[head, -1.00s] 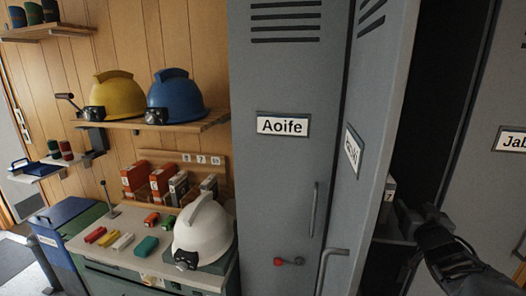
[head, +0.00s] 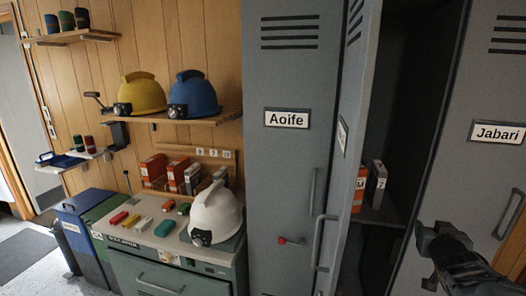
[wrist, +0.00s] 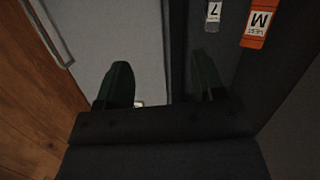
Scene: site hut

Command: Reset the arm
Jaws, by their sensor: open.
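My gripper (head: 437,232) is at the lower right of the head view, in front of the open locker and the Jabari locker (head: 497,132). In the wrist view, its two dark fingers (wrist: 163,85) stand apart with nothing between them. The open locker (head: 401,90) has a dark inside. On its shelf are an orange item marked M (head: 360,190) and a grey item marked 7 (head: 377,185); both also show at the top of the wrist view. The open locker door (head: 349,130) stands out to the left of the opening.
The closed Aoife locker (head: 285,180) stands left of the open door. A cabinet (head: 170,278) holds a white helmet (head: 216,212) and several small coloured blocks. Above it, a shelf (head: 190,118) carries a yellow helmet (head: 141,94) and a blue helmet (head: 195,92). Floor shows at lower left.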

